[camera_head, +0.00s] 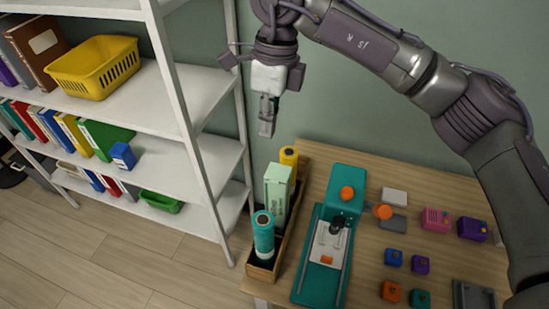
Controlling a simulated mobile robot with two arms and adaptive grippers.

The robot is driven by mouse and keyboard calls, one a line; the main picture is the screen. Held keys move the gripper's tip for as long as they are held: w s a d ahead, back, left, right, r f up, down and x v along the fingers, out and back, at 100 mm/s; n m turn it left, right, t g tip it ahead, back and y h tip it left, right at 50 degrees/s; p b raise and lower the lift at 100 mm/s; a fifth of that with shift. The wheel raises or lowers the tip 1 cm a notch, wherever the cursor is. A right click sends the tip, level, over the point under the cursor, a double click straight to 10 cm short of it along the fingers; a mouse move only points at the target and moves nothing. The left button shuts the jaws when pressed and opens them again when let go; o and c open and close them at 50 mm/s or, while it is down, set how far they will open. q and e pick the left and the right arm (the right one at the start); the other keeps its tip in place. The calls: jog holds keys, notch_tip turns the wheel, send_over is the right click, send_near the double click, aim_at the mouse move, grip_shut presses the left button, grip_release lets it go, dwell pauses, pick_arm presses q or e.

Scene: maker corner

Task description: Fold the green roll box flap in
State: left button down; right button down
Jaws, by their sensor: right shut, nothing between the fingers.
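The green roll box (275,197) is pale green and tall. It stands upright in a narrow wooden tray (264,273) at the left edge of the table. Its top looks pale; I cannot tell clearly how its flap stands. My right gripper (267,130) is shut and empty, pointing down above and slightly behind the box, apart from it in the picture. My left gripper is not in view.
A teal roll (263,237) and a yellow roll (289,157) stand in the tray on either side of the box. A teal machine (343,200) stands right of it. Small coloured blocks lie farther right. A white shelf (205,158) stands left.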

jog(key=d, duration=0.2)
jog(key=h+p, duration=0.1)
jog(key=p, duration=0.5)
send_near(274, 181)
jog(key=f, duration=0.3)
jog(key=s+f, duration=0.1)
jog(key=f, duration=0.1)
jog(key=shift+f, duration=1.15)
